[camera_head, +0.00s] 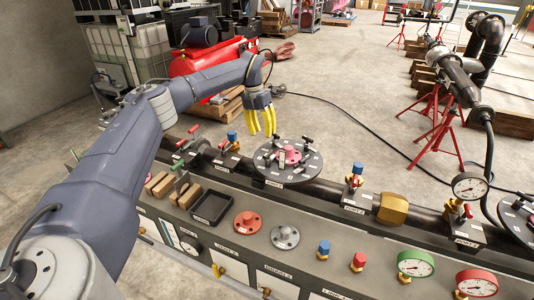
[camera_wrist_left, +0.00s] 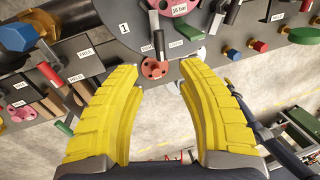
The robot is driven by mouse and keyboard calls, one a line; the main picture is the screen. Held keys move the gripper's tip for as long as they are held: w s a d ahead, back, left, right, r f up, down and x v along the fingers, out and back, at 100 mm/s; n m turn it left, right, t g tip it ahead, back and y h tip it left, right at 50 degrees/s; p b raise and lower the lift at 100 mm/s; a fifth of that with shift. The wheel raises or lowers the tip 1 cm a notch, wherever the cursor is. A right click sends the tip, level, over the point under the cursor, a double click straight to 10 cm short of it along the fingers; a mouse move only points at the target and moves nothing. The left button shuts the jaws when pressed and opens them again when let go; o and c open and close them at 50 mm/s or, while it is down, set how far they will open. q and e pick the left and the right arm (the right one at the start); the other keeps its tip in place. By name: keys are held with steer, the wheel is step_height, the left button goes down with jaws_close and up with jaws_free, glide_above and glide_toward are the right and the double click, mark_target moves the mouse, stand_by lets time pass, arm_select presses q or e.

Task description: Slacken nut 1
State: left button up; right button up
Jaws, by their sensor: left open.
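A dark round flange plate (camera_head: 272,168) lies on the pipe line in the head view, with a pink hub (camera_head: 289,154) and several black handled nuts around it. In the left wrist view, a label reading 1 (camera_wrist_left: 123,28) sits near the top, left of a black stem with a grey end. I cannot tell for certain which nut is nut 1. My left gripper (camera_head: 262,123) has yellow fingers and hangs just left of and behind the plate, apart from it. In the left wrist view its fingers (camera_wrist_left: 160,68) are spread wide with nothing between them. My right gripper is not in view.
A black tray (camera_head: 211,222), a red flange (camera_head: 247,224) and a grey flange (camera_head: 285,237) sit on the bench front. Small valves and gauges (camera_head: 416,264) stand to the right. A red tank (camera_head: 205,62) is behind my left arm. A hose crosses the open floor.

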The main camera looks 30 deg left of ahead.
arm_select(q)
steer(key=f, duration=0.3)
steer(key=d+f, duration=0.1)
steer(key=f, duration=0.2)
steer(key=d+f, duration=0.1)
steer(key=f, duration=0.2)
steer(key=shift+f, duration=0.2)
steer(key=shift+c, duration=0.2)
jaws_close()
